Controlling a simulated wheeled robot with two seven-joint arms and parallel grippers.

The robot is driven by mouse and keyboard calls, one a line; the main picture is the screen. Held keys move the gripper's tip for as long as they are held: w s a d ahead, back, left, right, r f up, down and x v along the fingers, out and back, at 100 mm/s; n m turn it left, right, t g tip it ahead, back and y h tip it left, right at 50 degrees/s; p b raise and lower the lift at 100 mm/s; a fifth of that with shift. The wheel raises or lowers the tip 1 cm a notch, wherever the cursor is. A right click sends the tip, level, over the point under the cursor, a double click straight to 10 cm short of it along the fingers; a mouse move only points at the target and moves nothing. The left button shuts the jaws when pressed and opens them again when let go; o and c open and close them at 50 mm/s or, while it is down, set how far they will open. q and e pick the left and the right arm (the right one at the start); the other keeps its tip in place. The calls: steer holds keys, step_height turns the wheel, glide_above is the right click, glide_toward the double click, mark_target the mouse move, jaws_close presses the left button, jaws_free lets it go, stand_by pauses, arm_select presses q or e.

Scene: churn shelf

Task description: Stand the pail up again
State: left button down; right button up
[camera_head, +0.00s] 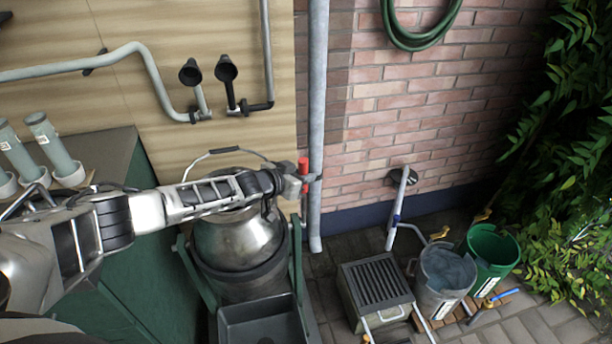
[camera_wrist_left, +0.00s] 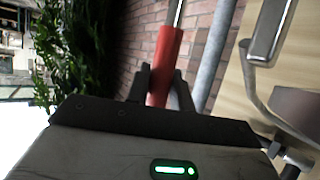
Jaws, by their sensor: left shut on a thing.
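A shiny metal pail (camera_head: 238,240) sits in a green-sided stand, with its wire bail (camera_head: 225,151) raised behind it. My left arm crosses in front of its top, so its mouth and exact tilt are partly hidden. My left gripper (camera_head: 305,180) is past the pail's right side, shut on a red handle (camera_head: 303,164) beside the grey downpipe. In the left wrist view, the two dark fingers of this gripper (camera_wrist_left: 161,80) are either side of the red handle (camera_wrist_left: 164,62), and a thin metal rod runs on from it. My right gripper is not in view.
A dark tray (camera_head: 262,322) is at the stand's front. A grilled box (camera_head: 375,290), a grey bucket (camera_head: 446,270) and a green bucket (camera_head: 492,252) stand at the right. The grey downpipe (camera_head: 318,110) rises close by the gripper. A green cabinet (camera_head: 150,265) is at the left.

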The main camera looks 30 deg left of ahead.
arm_select(q)
steer(key=shift+w+a+r, duration=0.15)
steer(key=shift+a, duration=0.1)
steer(key=c, duration=1.3)
jaws_free()
steer(key=shift+c, duration=0.2)
steer(key=shift+o, duration=0.5)
steer(key=shift+w, duration=0.1)
steer(key=shift+d, duration=0.1)
steer(key=shift+s, duration=0.35)
steer(key=p+v, duration=0.2)
steer(key=v, duration=1.3)
steer(key=shift+p, duration=0.3)
steer(key=shift+s, duration=0.15)
